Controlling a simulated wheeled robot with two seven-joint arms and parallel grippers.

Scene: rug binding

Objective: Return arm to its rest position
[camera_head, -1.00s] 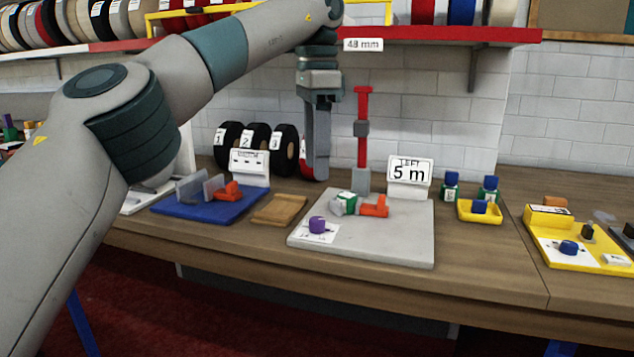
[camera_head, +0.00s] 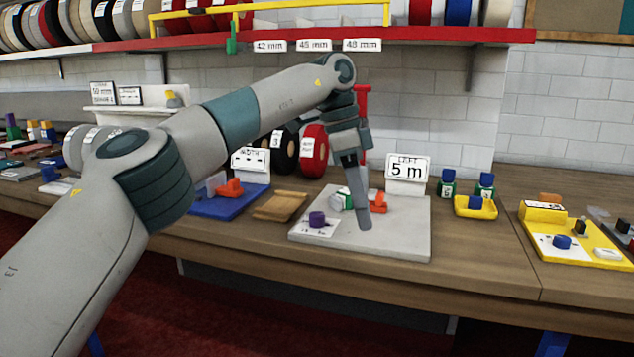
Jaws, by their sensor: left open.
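My left arm comes in from the left and reaches over the bench. My left gripper (camera_head: 361,208) points down in front of the grey board (camera_head: 400,235) and is open, with nothing seen between its fingers. Its fingers partly hide the green-and-white item (camera_head: 341,200) and the orange clamp (camera_head: 378,202) on the board. A purple knob (camera_head: 317,219) stands on a white card at the board's left corner. My right gripper is not in view.
A blue board (camera_head: 222,207) and a wooden tray (camera_head: 279,207) lie left of the grey board. A red post (camera_head: 363,105) and the "5 m" sign (camera_head: 407,168) stand behind. A small yellow tray (camera_head: 475,208) and a larger yellow board (camera_head: 583,250) are at right. The red shelf (camera_head: 440,35) runs above.

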